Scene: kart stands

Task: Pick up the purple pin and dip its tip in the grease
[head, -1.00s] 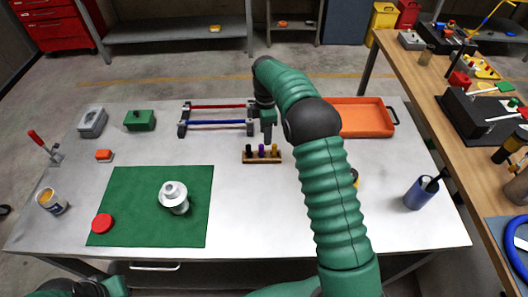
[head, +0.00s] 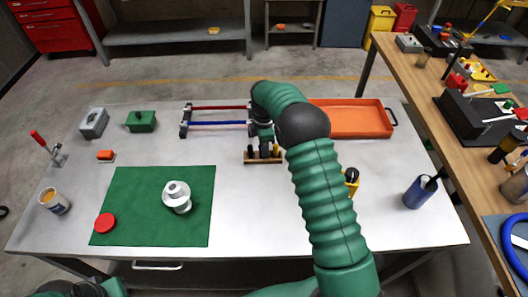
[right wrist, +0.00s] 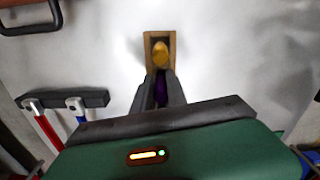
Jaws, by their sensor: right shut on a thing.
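The purple pin (right wrist: 160,92) shows between the fingers of my right gripper (right wrist: 160,80) in the right wrist view. The right gripper (head: 264,150) is shut on it at the small wooden rack (head: 262,160) in the head view, where the pin is mostly hidden by the fingers. I cannot tell whether the pin's lower end is still in the rack. An open can with amber contents (head: 54,201), apparently the grease, stands at the table's left edge. My left gripper is out of view; only part of that arm shows at the lower left.
A yellow-topped pin (right wrist: 160,50) stands in the rack close to the fingers. A green mat (head: 140,185) bears a pale flanged part (head: 177,197) and a red disc (head: 105,223). An orange tray (head: 350,131) and blue cup (head: 418,195) are on the right.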

